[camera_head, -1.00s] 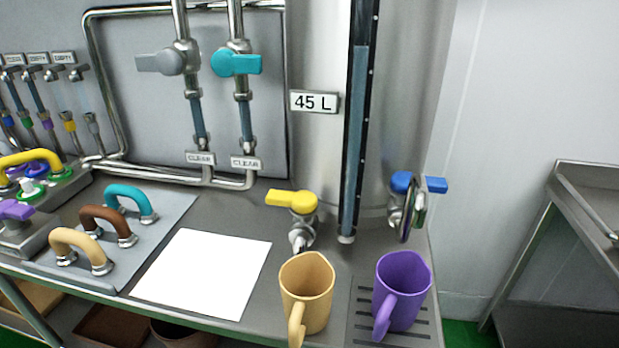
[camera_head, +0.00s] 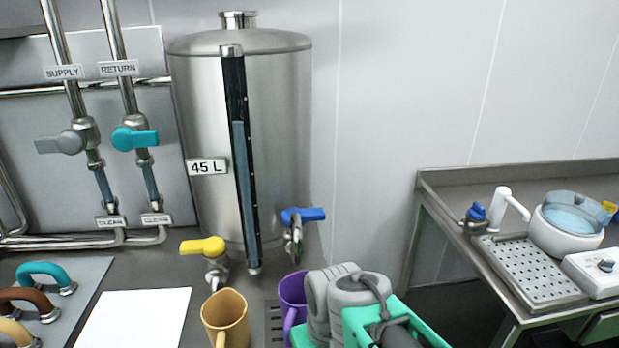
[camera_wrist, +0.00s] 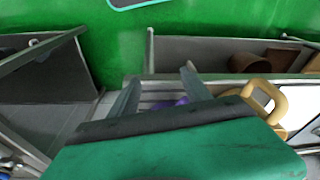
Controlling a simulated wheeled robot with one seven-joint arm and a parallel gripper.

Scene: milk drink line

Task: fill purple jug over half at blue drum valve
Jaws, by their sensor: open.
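The purple jug (camera_head: 292,292) stands on the slotted grate at the right end of the steel bench, with its lower right side hidden by my arm. The blue drum valve (camera_head: 303,215) is on the drum's right side, above and behind the jug, its lever pointing right. No stream shows from it. The steel drum (camera_head: 285,110) is marked 45 L and has a tall sight gauge with bluish liquid. My gripper (camera_wrist: 160,74) is open, its fingers apart above the bench edge; a bit of the purple jug (camera_wrist: 170,103) shows between them. The jug's inside is hidden.
A tan jug (camera_head: 226,318) stands left of the purple one, below the yellow valve (camera_head: 204,246). A white sheet (camera_head: 133,318) lies further left. A separate sink table (camera_head: 440,200) stands at right beyond a floor gap.

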